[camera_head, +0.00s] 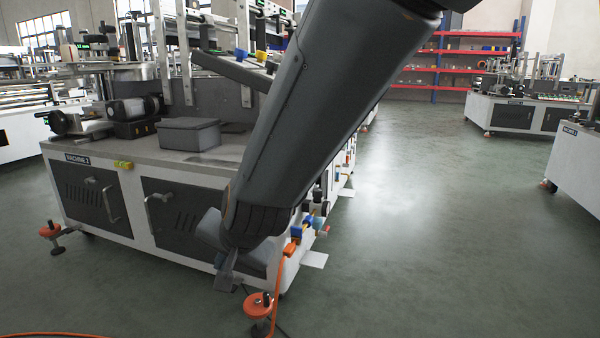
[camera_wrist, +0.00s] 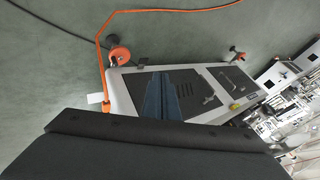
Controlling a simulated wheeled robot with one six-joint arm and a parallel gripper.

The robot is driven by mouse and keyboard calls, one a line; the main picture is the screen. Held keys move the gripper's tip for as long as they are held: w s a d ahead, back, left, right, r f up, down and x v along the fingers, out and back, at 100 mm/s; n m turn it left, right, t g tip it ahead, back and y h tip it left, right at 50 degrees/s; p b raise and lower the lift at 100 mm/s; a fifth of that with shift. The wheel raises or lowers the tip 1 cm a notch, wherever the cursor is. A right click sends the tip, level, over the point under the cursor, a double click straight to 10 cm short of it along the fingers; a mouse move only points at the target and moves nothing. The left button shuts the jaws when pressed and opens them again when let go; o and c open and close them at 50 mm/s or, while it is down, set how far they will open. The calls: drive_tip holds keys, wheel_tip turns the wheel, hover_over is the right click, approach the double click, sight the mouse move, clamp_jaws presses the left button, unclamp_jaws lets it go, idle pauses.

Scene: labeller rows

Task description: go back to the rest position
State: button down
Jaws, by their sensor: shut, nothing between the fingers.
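My gripper (camera_head: 226,281) hangs low in the head view, at the end of my dark grey arm, in front of the machine's near right corner. It is shut and empty. In the wrist view the closed fingers (camera_wrist: 163,95) lie over the dark cabinet door of the machine. The machine (camera_head: 110,157), marked MACHINE 2, is a white cabinet with dark doors and a grey top. I cannot tell the gap between my fingers and its front. My arm hides much of the machine's right part.
A grey box (camera_head: 188,134) stands on the machine top. Orange feet (camera_head: 258,305) and an orange cable (camera_head: 277,270) lie by the near corner. Open floor (camera_head: 430,220) spreads to the right. Other machines (camera_head: 530,108) and red shelves (camera_head: 455,60) stand farther back.

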drive_tip(key=s+d+r+n+g+h+p, duration=0.1)
drive_tip(key=s+d+r+n+g, duration=0.15)
drive_tip(key=s+d, duration=0.4)
drive_tip(key=s+d+r+n+g+h+p, duration=0.1)
drive_tip(key=s+d+n+g, duration=0.2)
drive_tip(key=s, duration=0.6)
drive_tip(key=s+d+r+n+g+h+p, duration=0.1)
drive_tip(key=s+d+r+n, duration=0.1)
drive_tip(key=s+d+n, duration=0.45)
drive_tip(key=d+r+m+p, duration=0.3)
drive_tip(key=d+r+p, duration=0.3)
drive_tip(key=r+p, duration=0.3)
drive_tip(key=s+d+r+m+h+p, duration=0.1)
drive_tip(key=d+r+m+p, duration=0.2)
drive_tip(key=p, duration=1.2)
drive_tip(key=d+r+m+h+p, duration=0.1)
drive_tip(key=d+r+m+p, duration=0.2)
drive_tip(key=d+r+p, duration=0.6)
wheel_tip(320, 180, up, 6)
drive_tip(key=p, duration=0.3)
drive_tip(key=shift+s+d+r+p, duration=0.15)
drive_tip(key=shift+d+r+p, duration=0.1)
drive_tip(key=shift+d+p, duration=0.15)
